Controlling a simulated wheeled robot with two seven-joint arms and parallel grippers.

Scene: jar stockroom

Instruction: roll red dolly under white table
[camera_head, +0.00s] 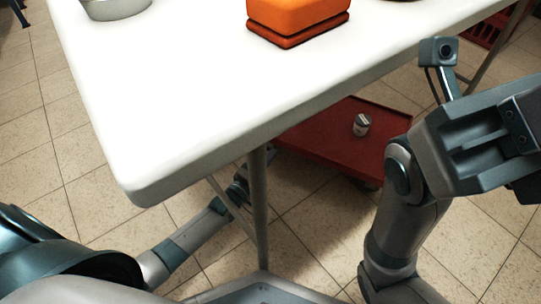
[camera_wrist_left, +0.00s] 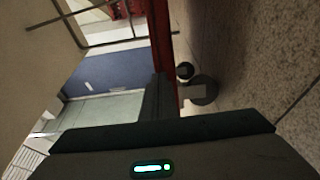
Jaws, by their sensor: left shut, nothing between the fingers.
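The red dolly (camera_head: 320,140) is low on the floor, partly beneath the white table (camera_head: 200,90), whose top hides some of it. My left arm reaches under the table's near edge. My left gripper (camera_head: 239,188) is shut and empty at the dolly's left end, partly behind a table leg. In the left wrist view its dark fingers (camera_wrist_left: 158,95) are close to the dolly's red edge (camera_wrist_left: 163,40); contact is unclear. A caster (camera_wrist_left: 203,90) shows there. My right arm is raised at right; its finger state is unclear.
A grey table leg (camera_head: 258,205) stands beside my left gripper. An orange container (camera_head: 298,18) and a metal bowl (camera_head: 115,8) are on the tabletop. A red crate (camera_head: 488,32) is at the back right. Tiled floor (camera_head: 60,150) is open at left.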

